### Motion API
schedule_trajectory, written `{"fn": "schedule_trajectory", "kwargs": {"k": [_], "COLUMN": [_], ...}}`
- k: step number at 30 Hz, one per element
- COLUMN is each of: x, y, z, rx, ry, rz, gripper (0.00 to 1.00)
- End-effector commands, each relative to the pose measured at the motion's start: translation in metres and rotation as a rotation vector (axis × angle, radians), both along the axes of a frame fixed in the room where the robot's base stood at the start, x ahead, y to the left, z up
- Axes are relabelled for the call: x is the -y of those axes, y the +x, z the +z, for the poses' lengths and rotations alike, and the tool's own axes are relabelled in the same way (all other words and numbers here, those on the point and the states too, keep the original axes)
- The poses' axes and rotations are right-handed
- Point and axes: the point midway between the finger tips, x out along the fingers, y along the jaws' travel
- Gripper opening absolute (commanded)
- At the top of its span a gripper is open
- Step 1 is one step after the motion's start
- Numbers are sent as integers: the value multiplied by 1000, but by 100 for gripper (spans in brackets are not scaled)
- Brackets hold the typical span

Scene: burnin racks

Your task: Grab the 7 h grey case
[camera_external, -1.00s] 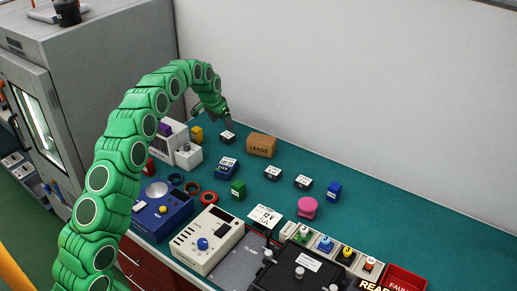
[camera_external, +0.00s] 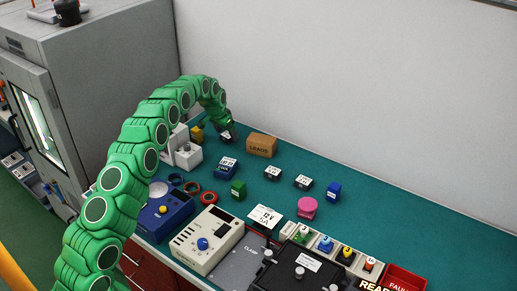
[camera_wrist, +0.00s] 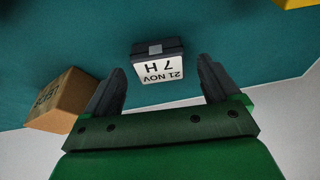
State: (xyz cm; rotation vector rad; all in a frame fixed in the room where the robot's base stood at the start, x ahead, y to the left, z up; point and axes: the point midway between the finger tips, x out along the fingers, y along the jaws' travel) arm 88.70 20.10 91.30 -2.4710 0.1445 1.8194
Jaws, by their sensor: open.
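The 7 h grey case (camera_wrist: 160,62) is a small dark grey box with a white label that reads "21 NOV 7 H", upside down in the wrist view. It stands on the green bench mat, ahead of and between the fingertips. My gripper (camera_wrist: 158,80) is open, with one dark finger on each side of the case and a gap on both sides.
A yellow block (camera_external: 197,134) is on the other side. Two similar dark cases (camera_external: 272,173) (camera_external: 303,182) stand further right. The white wall (camera_external: 350,90) is close behind.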

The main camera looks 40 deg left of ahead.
Motion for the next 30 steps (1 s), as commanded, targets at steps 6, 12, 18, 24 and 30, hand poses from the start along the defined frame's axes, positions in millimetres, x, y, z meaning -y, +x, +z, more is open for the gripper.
{"fn": "schedule_trajectory", "kwargs": {"k": [6,12,18,24,30], "x": [0,0,0,0,0], "y": [2,2,2,2,2], "z": [-11,-10,-10,-10,-9], "rx": [-2,-2,-2,-2,-1], "ry": [0,0,0,0,0], "rz": [0,0,1,1,1], "gripper": [89,80,50,27,27]}}
